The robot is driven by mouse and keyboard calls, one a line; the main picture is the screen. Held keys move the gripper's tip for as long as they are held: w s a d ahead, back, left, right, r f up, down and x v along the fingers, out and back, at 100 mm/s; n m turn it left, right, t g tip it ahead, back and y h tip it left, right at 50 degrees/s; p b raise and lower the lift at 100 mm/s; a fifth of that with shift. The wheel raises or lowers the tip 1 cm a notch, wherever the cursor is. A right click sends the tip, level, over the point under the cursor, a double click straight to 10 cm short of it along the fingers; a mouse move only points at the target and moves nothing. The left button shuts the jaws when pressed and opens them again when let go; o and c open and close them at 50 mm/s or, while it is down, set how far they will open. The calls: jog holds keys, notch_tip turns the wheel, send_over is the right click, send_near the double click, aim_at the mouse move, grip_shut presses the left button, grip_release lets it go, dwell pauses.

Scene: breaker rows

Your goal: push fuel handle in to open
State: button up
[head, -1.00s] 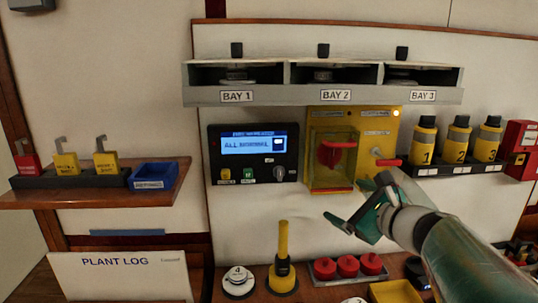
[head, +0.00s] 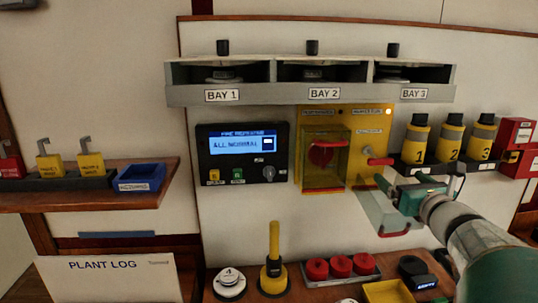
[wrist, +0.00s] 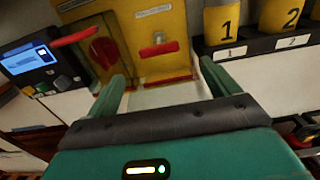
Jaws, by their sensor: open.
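The yellow panel (head: 376,122) under BAY 2 carries two controls. On the left a red round handle (head: 321,154) sits behind a clear yellowish cover (head: 324,178). My gripper (head: 388,205) is open and empty, below and right of the knob, apart from it.
A dark display unit (head: 242,155) is left of the panel. Numbered yellow bottles (head: 419,140) stand on a rack to the right. Below are several red buttons (head: 341,266) and a yellow lever (head: 274,255).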

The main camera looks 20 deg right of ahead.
aim_at(382, 163)
jog(key=x, duration=1)
jog(key=shift+a, duration=0.15)
jog(key=c, duration=1.4)
jog(key=x, duration=0.4)
jog(key=shift+f, duration=0.1)
jog(key=shift+w, duration=0.1)
jog(key=o, duration=1.4)
jog(key=shift+w, duration=0.25)
jog(key=shift+s, duration=0.2)
jog(key=shift+w, duration=0.1)
